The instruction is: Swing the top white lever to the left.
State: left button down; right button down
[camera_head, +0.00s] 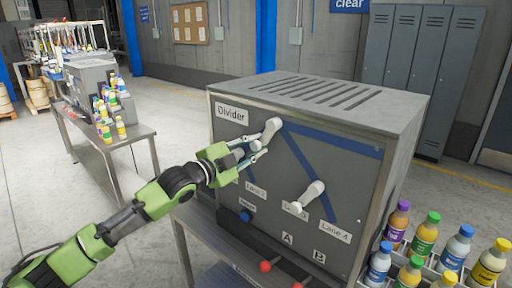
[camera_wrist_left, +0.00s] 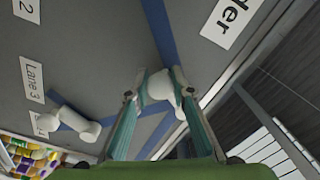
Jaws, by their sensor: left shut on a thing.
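The top white lever (camera_head: 270,130) is on the front of the grey divider box, just right of the "Divider" label. It tilts, with its upper end to the right and its lower end toward my gripper. My left gripper (camera_head: 257,150) reaches it from the left and is shut on it. In the left wrist view the lever (camera_wrist_left: 160,86) sits between the two fingertips (camera_wrist_left: 155,95). The fingers hide part of it. A second white lever (camera_head: 308,195) is lower right on the same panel, apart from the gripper; it also shows in the left wrist view (camera_wrist_left: 75,123).
Blue stripes (camera_head: 305,165) run across the panel. Several capped bottles (camera_head: 424,235) stand at the lower right. A table (camera_head: 135,135) with bottles is at the left, with open floor around it.

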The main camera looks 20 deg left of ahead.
dwell(0.3)
pick_arm(q)
jog(key=c, duration=1.7)
grip_release()
jog(key=shift+s, duration=0.1)
jog(key=shift+v, duration=5.85)
jog(key=shift+r, duration=0.1)
